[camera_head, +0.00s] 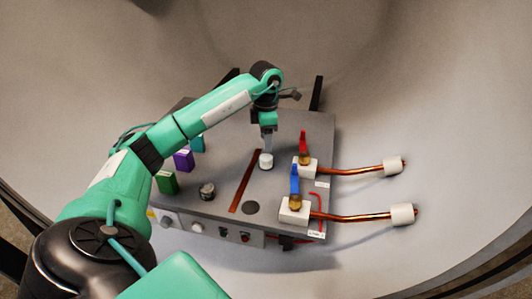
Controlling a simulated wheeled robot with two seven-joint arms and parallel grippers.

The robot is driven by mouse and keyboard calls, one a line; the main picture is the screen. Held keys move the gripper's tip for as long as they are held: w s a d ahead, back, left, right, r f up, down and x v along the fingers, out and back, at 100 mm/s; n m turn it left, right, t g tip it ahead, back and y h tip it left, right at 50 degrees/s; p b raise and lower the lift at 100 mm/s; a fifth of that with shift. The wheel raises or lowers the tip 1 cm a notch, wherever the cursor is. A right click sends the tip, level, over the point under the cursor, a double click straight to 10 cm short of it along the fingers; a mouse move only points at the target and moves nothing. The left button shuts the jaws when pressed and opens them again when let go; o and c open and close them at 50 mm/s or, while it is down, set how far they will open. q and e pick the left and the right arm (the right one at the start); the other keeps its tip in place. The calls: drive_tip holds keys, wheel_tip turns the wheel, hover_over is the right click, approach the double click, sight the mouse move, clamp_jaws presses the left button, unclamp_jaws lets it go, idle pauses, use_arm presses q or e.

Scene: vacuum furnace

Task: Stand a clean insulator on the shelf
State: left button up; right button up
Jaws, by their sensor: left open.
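My left gripper (268,146) points down over the grey surface (225,222), just above a small white cylinder (266,161) that looks like a clean insulator. The gripper is open; its fingertips are at the cylinder's top, and I cannot tell whether they touch or straddle it. The white cylinder stands upright beside a copper strip (243,182). A second short cylinder (207,191), darkened and greyish, stands to the left of the strip. The grey surface looks like the shelf, though I cannot be sure. My right gripper is not in view.
Red (304,147) and blue (295,186) valve handles rise from white blocks on the right. Copper pipes (350,217) with white ends extend right. A dark disc (251,208) lies near the front. The curved chamber wall surrounds everything.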

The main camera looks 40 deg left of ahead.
sight(266, 157)
use_arm(q)
drive_tip(key=shift+r, duration=2.15)
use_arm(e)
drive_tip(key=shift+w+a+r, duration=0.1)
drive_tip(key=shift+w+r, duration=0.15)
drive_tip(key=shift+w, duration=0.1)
